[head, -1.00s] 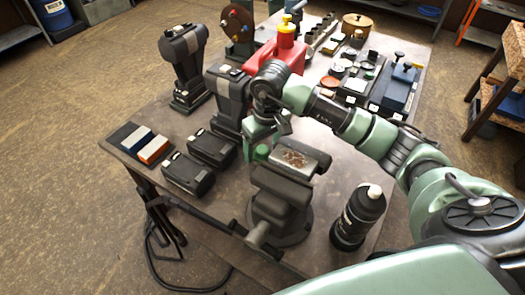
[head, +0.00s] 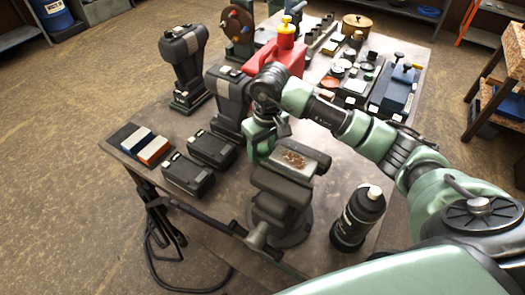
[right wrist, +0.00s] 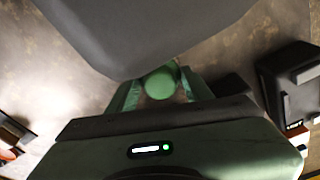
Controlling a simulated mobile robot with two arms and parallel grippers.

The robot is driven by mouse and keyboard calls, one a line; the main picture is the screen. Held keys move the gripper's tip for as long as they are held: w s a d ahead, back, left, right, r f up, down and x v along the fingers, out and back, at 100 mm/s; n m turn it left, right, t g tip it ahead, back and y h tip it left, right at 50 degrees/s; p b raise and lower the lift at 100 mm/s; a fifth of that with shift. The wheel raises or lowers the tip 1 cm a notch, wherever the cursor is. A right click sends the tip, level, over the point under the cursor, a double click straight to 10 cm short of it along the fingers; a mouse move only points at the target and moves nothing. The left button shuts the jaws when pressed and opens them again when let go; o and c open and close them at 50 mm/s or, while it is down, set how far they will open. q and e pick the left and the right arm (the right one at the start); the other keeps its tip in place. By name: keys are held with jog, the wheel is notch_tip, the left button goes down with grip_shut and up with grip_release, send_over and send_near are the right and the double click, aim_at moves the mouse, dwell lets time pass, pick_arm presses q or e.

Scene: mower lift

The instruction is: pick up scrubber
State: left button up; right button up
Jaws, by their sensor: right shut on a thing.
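My right gripper (head: 260,143) is low over the workbench, just left of the rusty plate on the vise. The right wrist view shows its two green fingers on either side of a round green knob (right wrist: 160,81), which appears to be the scrubber's handle. The gripper is shut on it. The scrubber's lower part is hidden, and in the head view the fingers hide the knob. I cannot tell whether it still touches the bench. My left gripper is not in view.
The grey vise (head: 283,192) with a rusty plate (head: 295,160) stands close beside the gripper. Two black batteries (head: 187,177) lie to the left. A dark grey tool (head: 228,97) and a red can (head: 277,60) stand behind. A black spray can (head: 357,215) stands front right.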

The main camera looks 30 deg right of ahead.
notch_tip(320, 180, up, 10)
jog(key=shift+w+f+b, duration=0.15)
jog(key=shift+f+b, duration=0.1)
jog(key=shift+b, duration=1)
notch_tip(320, 180, up, 10)
send_over(262, 147)
jog(key=shift+f, duration=0.1)
jog(key=shift+s, duration=0.2)
